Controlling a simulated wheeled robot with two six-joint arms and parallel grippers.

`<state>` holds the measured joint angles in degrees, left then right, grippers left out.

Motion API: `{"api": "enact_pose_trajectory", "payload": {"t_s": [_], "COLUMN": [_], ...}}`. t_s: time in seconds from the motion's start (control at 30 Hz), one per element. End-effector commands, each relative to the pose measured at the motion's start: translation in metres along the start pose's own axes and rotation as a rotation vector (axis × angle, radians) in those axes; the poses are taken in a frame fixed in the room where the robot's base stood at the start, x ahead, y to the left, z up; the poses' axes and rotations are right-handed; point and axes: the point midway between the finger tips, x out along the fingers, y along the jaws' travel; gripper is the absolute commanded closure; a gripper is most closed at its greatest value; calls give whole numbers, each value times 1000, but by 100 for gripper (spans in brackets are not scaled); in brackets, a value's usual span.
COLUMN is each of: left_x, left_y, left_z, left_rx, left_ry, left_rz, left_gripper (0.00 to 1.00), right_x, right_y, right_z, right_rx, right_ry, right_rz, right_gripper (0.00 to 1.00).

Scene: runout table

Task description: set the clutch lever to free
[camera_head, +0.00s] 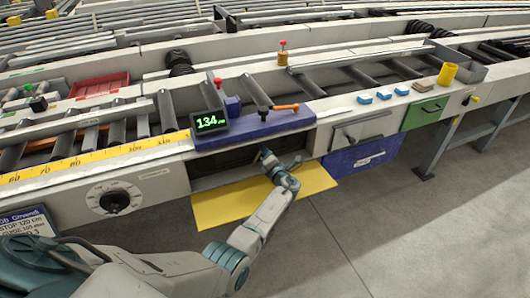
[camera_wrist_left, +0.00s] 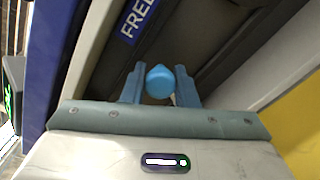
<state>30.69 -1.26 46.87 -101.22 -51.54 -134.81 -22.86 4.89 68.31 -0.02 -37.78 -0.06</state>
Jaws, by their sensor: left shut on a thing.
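The clutch lever shows in the left wrist view as a light blue rounded knob (camera_wrist_left: 160,82). My left gripper (camera_head: 266,154) reaches into the dark recess under the blue panel (camera_head: 254,129). In the left wrist view its two fingers stand on either side of the knob, and it is shut on it. A blue label reading FREE (camera_wrist_left: 137,20) lies beyond the knob, up and to the left. The rest of the lever is hidden. In the head view the gripper covers the knob. My right gripper is not in view.
A yellow panel (camera_head: 222,209) lies below the recess, with my left forearm over it. A display reading 134 (camera_head: 210,122) and an orange handle (camera_head: 287,107) sit on the blue panel. A round dial (camera_head: 115,200) is at left, a blue drawer (camera_head: 352,160) at right.

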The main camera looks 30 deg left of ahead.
Motion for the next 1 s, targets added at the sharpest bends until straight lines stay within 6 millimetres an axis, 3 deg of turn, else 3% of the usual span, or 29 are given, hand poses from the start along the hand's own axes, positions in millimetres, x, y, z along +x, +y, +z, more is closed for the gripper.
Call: {"api": "enact_pose_trajectory", "payload": {"t_s": [0.27, 0.3, 0.4, 0.77, 1.0], "left_x": [-2, -2, -1, -7, -51], "left_y": [-2, -2, -2, -2, -2], "left_z": [-1, -1, -1, 0, 0], "left_rx": [4, 4, 3, 2, -1], "left_ry": [0, 0, 0, 0, -1], "left_rz": [-4, -4, -4, -3, -5], "left_gripper": [100, 70, 54, 54, 54], "right_x": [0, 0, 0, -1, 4], "right_y": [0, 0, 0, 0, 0], "right_z": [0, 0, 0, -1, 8], "right_rx": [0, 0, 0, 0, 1], "right_ry": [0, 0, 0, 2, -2], "right_rz": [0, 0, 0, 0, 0], "right_gripper": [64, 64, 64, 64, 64]}}
